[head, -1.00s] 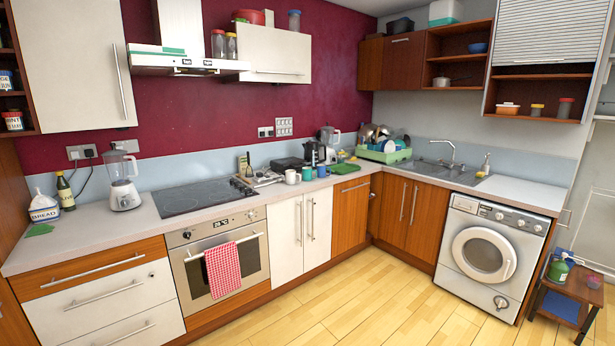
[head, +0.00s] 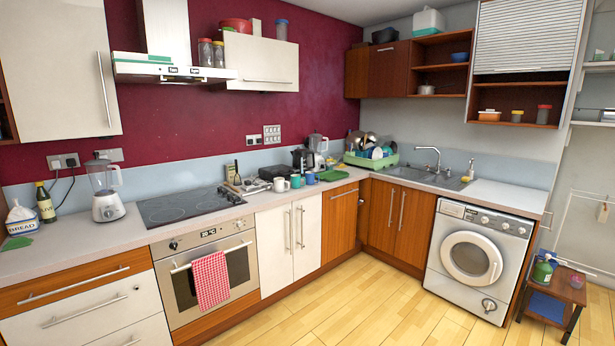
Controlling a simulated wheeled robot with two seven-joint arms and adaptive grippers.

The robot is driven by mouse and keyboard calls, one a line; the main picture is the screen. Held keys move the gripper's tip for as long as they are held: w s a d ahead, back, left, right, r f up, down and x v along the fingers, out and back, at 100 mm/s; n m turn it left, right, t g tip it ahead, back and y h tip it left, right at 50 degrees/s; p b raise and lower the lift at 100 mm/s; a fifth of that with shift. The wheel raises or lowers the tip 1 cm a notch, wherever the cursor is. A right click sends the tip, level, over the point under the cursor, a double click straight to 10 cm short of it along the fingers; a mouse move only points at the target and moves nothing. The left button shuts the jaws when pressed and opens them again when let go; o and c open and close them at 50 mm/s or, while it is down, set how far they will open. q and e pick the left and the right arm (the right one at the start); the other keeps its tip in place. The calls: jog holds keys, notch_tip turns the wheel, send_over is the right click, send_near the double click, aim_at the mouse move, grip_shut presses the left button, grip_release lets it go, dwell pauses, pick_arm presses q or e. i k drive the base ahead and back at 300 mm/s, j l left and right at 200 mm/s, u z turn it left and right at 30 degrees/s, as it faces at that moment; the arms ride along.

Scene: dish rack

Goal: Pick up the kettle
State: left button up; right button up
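A dark object that looks like the kettle (head: 300,159) stands on the worktop in the back corner area, left of a blender (head: 318,150). It is small in the head view, so its handle and spout are hard to make out. Mugs (head: 295,181) and a black box-like item (head: 272,172) are close in front of it and to its left. Neither of my grippers is in view.
The worktop (head: 75,245) runs along the left wall past a black hob (head: 185,206) to the corner. A green dish rack (head: 370,162) and a sink (head: 425,177) are right of the kettle. The wooden floor (head: 350,310) is clear. A small side table (head: 555,295) stands at right.

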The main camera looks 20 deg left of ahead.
aim_at(299, 160)
jog(key=i+j, duration=0.1)
jog(key=i, duration=0.8)
jog(key=i+z, duration=0.2)
jog(key=i, duration=0.7)
jog(key=i+l+u, duration=0.15)
jog(key=i, duration=1.6)
jog(key=i+l+u, duration=0.15)
jog(key=i+u, duration=0.35)
jog(key=i+l+u, duration=0.45)
jog(key=i, duration=0.15)
jog(key=i+l+u, duration=0.5)
